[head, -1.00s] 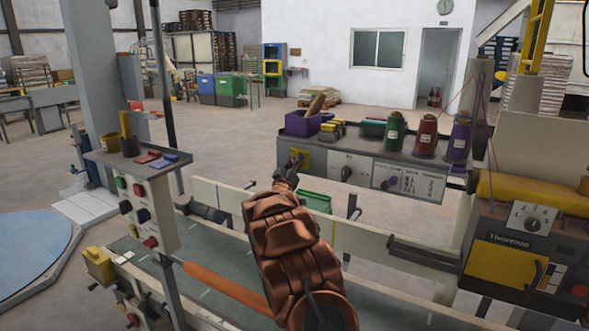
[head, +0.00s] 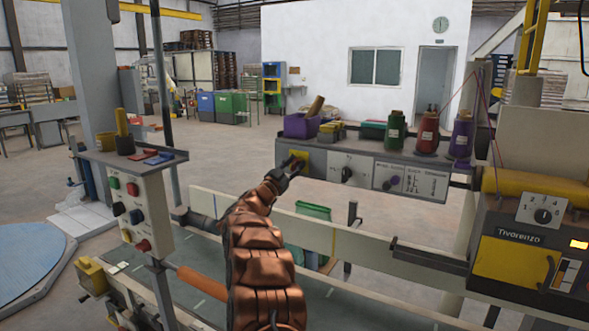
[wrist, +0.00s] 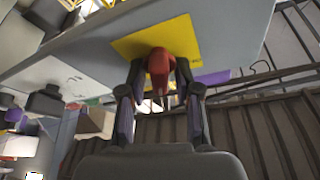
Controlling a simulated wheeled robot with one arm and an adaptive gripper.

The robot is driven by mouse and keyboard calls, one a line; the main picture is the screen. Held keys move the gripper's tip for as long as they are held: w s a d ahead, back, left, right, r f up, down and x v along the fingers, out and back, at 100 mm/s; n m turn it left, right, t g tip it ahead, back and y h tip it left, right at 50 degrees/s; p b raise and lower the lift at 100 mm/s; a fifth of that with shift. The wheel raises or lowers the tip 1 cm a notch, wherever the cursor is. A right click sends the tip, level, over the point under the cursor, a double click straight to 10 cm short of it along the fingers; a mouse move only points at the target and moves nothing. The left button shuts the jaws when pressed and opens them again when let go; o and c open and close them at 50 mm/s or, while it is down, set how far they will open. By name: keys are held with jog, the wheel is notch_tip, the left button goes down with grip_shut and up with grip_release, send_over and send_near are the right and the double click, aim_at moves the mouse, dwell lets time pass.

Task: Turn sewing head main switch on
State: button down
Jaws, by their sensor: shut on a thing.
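The main switch is a red knob (wrist: 160,68) on a yellow plate (wrist: 182,38), which also shows in the head view (head: 303,156) at the left end of a grey control box (head: 322,163). In the wrist view my gripper (wrist: 161,92) has its two fingers on either side of the red knob, shut on it. In the head view my gripper (head: 295,165) covers the knob, so its angle is hard to tell there. On the sewing head (head: 530,240) at the right, an amber lamp (head: 578,244) glows.
Thread cones (head: 428,132) and a purple bin (head: 300,125) stand on top of the control box. A long pale rail (head: 375,242) runs below it. A button box (head: 137,210) on a post stands at the left.

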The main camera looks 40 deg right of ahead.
jog(key=m+g, duration=0.1)
jog(key=m, duration=0.2)
jog(key=shift+f+m+g+y+p, duration=0.1)
jog(key=shift+m+g+y+p, duration=0.55)
jog(key=shift+m, duration=0.95)
jog(key=shift+g, duration=0.35)
jog(key=c, duration=1.1)
grip_release()
jog(key=v, duration=1.2)
jog(key=shift+f, duration=0.15)
jog(key=shift+s+d, duration=0.1)
